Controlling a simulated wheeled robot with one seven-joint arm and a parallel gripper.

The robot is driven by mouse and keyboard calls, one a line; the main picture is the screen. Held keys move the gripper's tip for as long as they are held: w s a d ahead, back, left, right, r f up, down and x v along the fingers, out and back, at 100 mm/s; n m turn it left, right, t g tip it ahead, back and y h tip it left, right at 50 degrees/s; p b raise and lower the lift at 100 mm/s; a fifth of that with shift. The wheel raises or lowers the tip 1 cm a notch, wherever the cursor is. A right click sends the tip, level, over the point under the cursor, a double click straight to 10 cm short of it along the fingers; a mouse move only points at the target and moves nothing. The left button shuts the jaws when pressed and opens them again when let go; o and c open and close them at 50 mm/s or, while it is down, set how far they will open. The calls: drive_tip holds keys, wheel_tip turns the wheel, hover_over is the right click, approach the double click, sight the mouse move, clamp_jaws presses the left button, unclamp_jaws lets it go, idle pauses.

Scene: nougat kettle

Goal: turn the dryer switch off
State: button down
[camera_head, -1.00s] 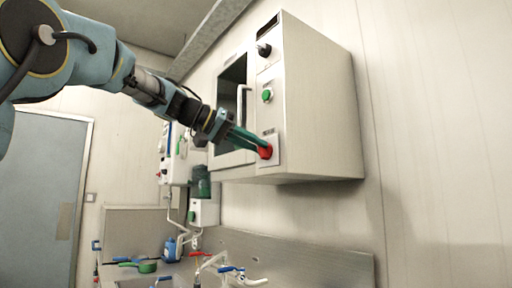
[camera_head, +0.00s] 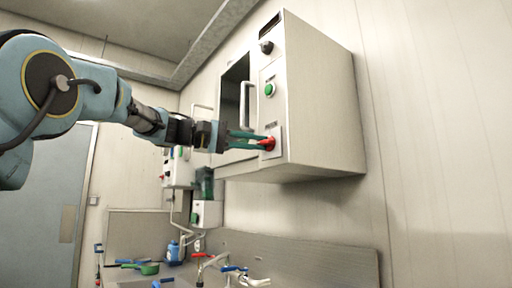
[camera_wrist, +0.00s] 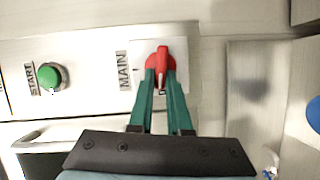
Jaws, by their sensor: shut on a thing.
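The dryer (camera_head: 325,100) is a pale box cabinet on the wall with a dark window and a handle. Its red switch (camera_head: 268,143) sits low on the front panel; in the wrist view the red switch (camera_wrist: 162,66) is beside a label reading MAIN. My gripper (camera_head: 264,144) reaches it from the left with green fingers. In the wrist view my gripper (camera_wrist: 161,78) is shut on the red handle of the switch, one finger on each side. The fingers partly hide the switch plate.
A green START button (camera_wrist: 50,76) is on the same panel, above the switch in the head view. A black knob (camera_head: 266,47) is higher up. A sink counter with taps (camera_head: 232,272) and a green pan (camera_head: 148,268) lies below.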

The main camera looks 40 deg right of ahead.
drive_tip(key=shift+f+n+h+b, duration=0.2)
drive_tip(key=shift+n+h+b, duration=0.25)
drive_tip(key=shift+n, duration=0.35)
drive_tip(key=c, duration=0.9)
unclamp_jaws()
drive_tip(key=shift+o, duration=0.2)
drive_tip(key=b+v, duration=0.3)
drive_tip(key=v, duration=0.8)
drive_tip(key=shift+w+d, duration=0.1)
drive_tip(key=shift+d, duration=0.05)
